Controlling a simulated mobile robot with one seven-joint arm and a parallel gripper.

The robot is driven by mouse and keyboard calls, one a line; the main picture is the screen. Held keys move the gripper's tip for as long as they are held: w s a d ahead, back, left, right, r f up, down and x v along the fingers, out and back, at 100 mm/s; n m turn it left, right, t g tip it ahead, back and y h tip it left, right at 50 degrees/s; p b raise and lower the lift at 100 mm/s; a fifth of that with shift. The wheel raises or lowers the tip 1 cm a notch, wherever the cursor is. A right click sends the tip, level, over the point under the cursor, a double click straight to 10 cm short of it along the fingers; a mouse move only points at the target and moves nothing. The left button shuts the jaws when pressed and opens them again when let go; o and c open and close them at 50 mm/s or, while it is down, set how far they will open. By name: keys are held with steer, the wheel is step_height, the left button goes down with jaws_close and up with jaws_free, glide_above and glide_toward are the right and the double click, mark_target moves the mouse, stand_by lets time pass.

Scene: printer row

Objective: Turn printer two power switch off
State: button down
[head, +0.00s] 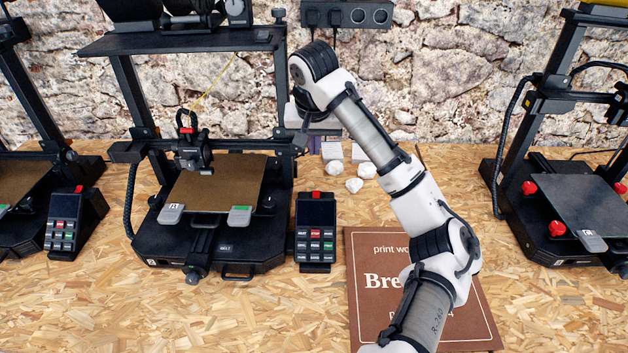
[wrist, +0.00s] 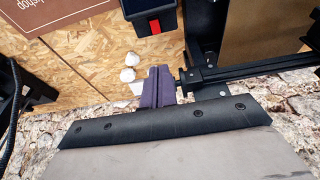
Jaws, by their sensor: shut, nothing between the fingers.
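The middle printer (head: 205,245) is a black machine with a brown bed, beside its control box (head: 314,245). The box has a small screen, several keys and a red tab (head: 316,195) on top. In the wrist view the red tab (wrist: 154,27) shows at the top edge. No part can be told for certain as the power switch; the printer's rear right side is partly hidden by my arm. My gripper (head: 301,143) is by the right upright, behind the bed. In the wrist view its purple fingers (wrist: 157,86) are together and empty, close to a black printer bar (wrist: 235,72).
White crumpled balls (head: 362,178) lie on the chipboard table right of my gripper. A brown sign (head: 365,270) lies under my arm. Another printer (head: 565,195) stands right, and one (head: 25,190) left. A power strip (head: 350,14) hangs on the stone wall.

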mark_target(314, 193)
steer(key=shift+a+f, duration=0.1)
steer(key=x, duration=0.4)
steer(key=p+x, duration=0.1)
steer(key=x, duration=0.4)
steer(key=s+p+x, duration=0.1)
steer(key=x, duration=0.3)
steer(key=shift+w+f, duration=0.15)
steer(key=shift+f, duration=0.35)
steer(key=shift+f, duration=0.2)
steer(key=shift+s+r+p, duration=0.1)
steer(key=shift+s+p, duration=0.25)
steer(key=shift+s, duration=0.4)
steer(key=shift+r, duration=0.15)
